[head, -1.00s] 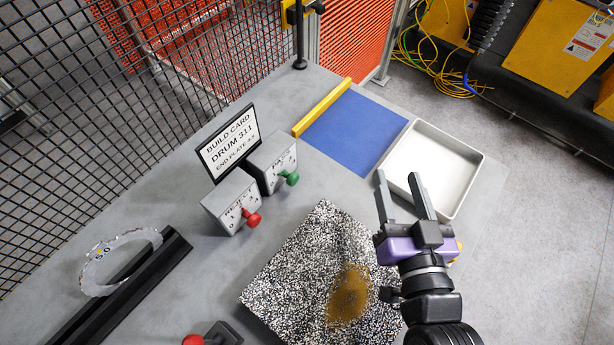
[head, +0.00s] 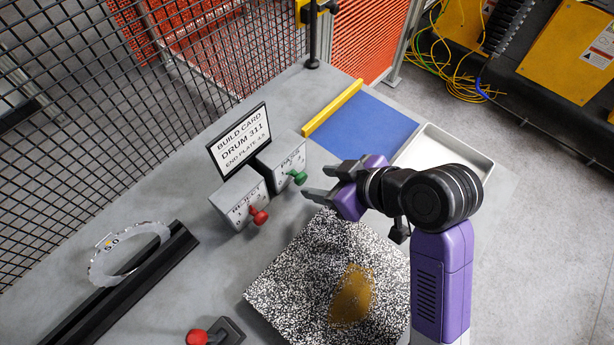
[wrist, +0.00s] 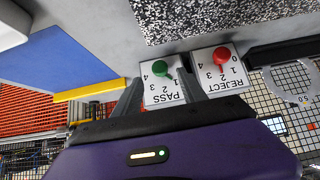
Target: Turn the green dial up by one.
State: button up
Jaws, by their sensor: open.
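The green dial (head: 298,177) is a knob on the front of a small grey box (head: 284,155) with a numbered white face. In the wrist view the green dial (wrist: 161,68) sits on the face marked PASS (wrist: 165,92); I cannot tell surely which number it points to. My gripper (head: 314,182) is open and empty, its fingers pointing left at the green dial from just short of it. In the wrist view the dial shows between the two fingers (wrist: 158,82). No contact is visible.
The red dial (head: 260,216) on the REJECT box stands close beside, to the left. A build card (head: 240,141) stands behind both boxes. A speckled mat (head: 300,270) with a brown patch, a blue mat (head: 365,125), a white tray (head: 478,160) and a red-knobbed lever (head: 197,337) surround.

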aim_at(303, 180)
jog(key=x, duration=0.6)
jog(key=shift+p, duration=0.3)
grip_shut()
